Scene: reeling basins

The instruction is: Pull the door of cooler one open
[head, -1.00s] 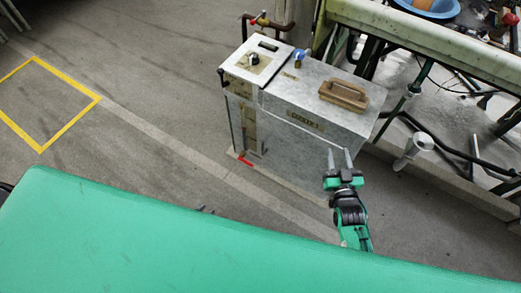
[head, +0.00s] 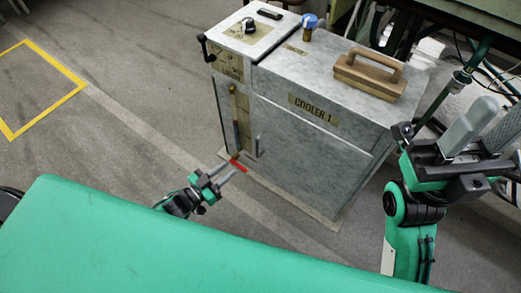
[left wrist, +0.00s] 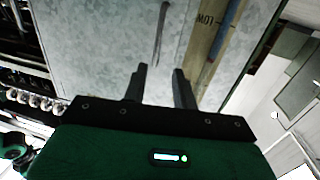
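Cooler one is a grey metal box labelled COOLER 1 (head: 313,110) in the middle of the head view. Its front door (head: 310,160) looks shut, with a thin upright handle (head: 257,146) near its left edge. The handle also shows in the left wrist view (left wrist: 161,32), ahead of the fingertips and roughly in line with the gap between them. My left gripper (head: 229,172) is open and empty, short of the handle and apart from it. Its fingers in the left wrist view (left wrist: 160,78) stand apart. My right gripper (head: 490,112) is open and empty at the right, near the cooler's right side.
A wooden float-like tool (head: 368,76) and a blue-topped valve (head: 309,22) are on the cooler's top. A gauge strip marked LOW (left wrist: 207,38) is beside the door. Green pipework (head: 460,80) stands right. Floor at left is clear.

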